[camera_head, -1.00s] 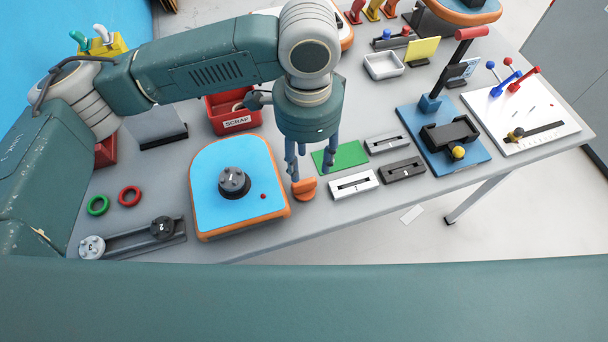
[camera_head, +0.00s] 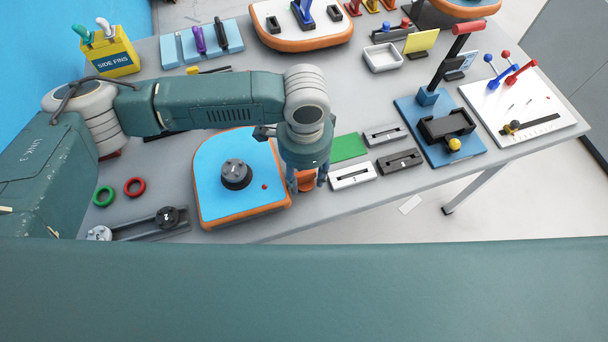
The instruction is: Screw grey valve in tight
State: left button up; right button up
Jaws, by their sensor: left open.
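A round valve with a grey top and dark rim (camera_head: 236,173) sits upright in the blue inflatable board (camera_head: 213,207) with an orange edge. I cannot tell how tightly it is seated. My left gripper (camera_head: 308,182) is open, pointing down just right of the board. An orange piece (camera_head: 305,183) shows between its fingers, partly hidden by them; I cannot tell if they touch it. A light grey valve (camera_head: 99,233) and a black valve (camera_head: 167,217) sit in a dark holder at the left front of the table, the light one partly cut off by my body.
Green and red rings (camera_head: 135,187) lie left of the board. A green mat (camera_head: 348,148), slotted blocks (camera_head: 353,176) and a blue lever stand (camera_head: 470,154) are to the right. My left arm spans the table behind the board.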

pick_arm(q)
grip_shut()
